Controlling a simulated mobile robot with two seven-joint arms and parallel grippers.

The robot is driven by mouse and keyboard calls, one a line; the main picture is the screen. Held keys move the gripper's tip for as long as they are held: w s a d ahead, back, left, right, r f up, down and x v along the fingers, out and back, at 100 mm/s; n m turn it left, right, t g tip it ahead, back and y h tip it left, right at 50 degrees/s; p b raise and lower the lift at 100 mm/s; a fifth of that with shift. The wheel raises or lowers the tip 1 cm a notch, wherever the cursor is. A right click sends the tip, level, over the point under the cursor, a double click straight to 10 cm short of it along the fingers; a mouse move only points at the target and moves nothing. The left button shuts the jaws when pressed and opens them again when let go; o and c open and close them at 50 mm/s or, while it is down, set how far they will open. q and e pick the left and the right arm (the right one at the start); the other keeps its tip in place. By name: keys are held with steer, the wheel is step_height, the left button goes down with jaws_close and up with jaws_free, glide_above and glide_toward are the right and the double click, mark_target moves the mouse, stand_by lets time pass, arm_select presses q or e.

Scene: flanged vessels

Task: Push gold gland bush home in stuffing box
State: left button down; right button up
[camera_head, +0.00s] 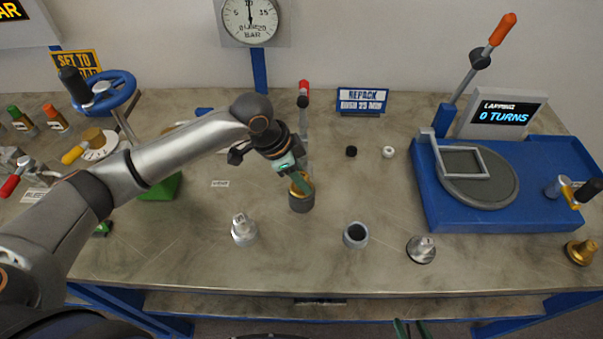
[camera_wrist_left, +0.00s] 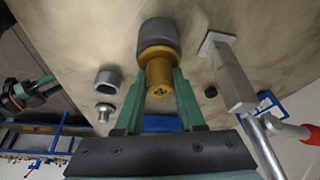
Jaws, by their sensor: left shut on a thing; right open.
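The gold gland bush (camera_head: 298,188) stands at the mouth of the dark grey stuffing box (camera_head: 301,204) in the middle of the bench. My left gripper (camera_head: 301,180) comes down from above and is shut on the bush. In the left wrist view, the green fingers (camera_wrist_left: 159,85) lie on either side of the gold bush (camera_wrist_left: 157,56). Its wide part meets the rim of the stuffing box (camera_wrist_left: 159,34), and part of the bush shows outside it. Its inner end is hidden. My right gripper (camera_head: 411,328) is open and empty at the bottom edge, below the bench front.
A silver stepped part (camera_head: 243,230), a grey hollow cup (camera_head: 355,235) and another silver part (camera_head: 421,249) stand in front. A red-tipped lever (camera_head: 303,95) stands close behind the stuffing box. A blue lapping machine (camera_head: 510,205) fills the right. Bare bench lies around the stuffing box.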

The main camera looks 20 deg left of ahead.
arm_select(q)
steer(key=shift+f, duration=0.25)
steer(key=shift+c, duration=2.2)
jaws_free()
steer(key=v, duration=1.2)
steer(key=shift+r, duration=0.25)
steer(key=shift+s, duration=0.15)
